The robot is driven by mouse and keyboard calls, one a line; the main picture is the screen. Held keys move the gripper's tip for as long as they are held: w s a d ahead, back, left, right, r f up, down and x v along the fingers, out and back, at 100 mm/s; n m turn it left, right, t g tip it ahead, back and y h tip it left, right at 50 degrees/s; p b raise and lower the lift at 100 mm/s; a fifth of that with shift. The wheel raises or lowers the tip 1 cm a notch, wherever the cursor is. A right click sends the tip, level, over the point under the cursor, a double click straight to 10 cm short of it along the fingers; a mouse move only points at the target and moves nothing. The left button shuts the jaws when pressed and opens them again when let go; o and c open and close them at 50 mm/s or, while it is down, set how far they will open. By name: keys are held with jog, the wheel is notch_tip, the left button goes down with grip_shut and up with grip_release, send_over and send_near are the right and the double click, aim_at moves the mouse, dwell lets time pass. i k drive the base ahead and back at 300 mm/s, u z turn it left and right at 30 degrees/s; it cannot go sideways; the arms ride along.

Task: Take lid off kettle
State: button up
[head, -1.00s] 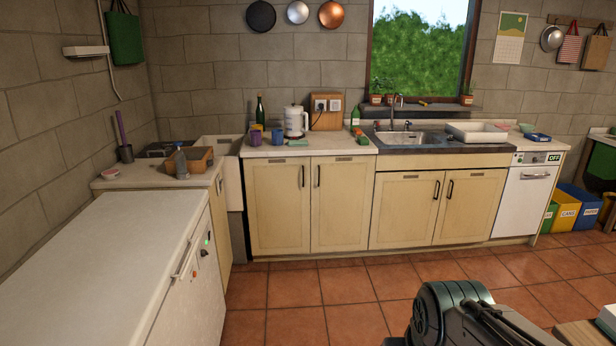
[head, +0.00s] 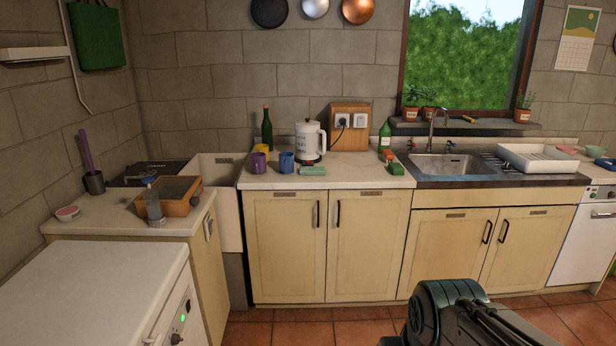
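Part of my arm shows at the bottom right of the head view, well short of the worktop. My gripper is not in view.
The sink (head: 450,165) is to the right. A white appliance (head: 95,285) fills the lower left. Tiled floor lies clear before the cupboards.

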aim_at(307, 122)
jog(key=u, duration=0.05)
jog(key=i, duration=3.45)
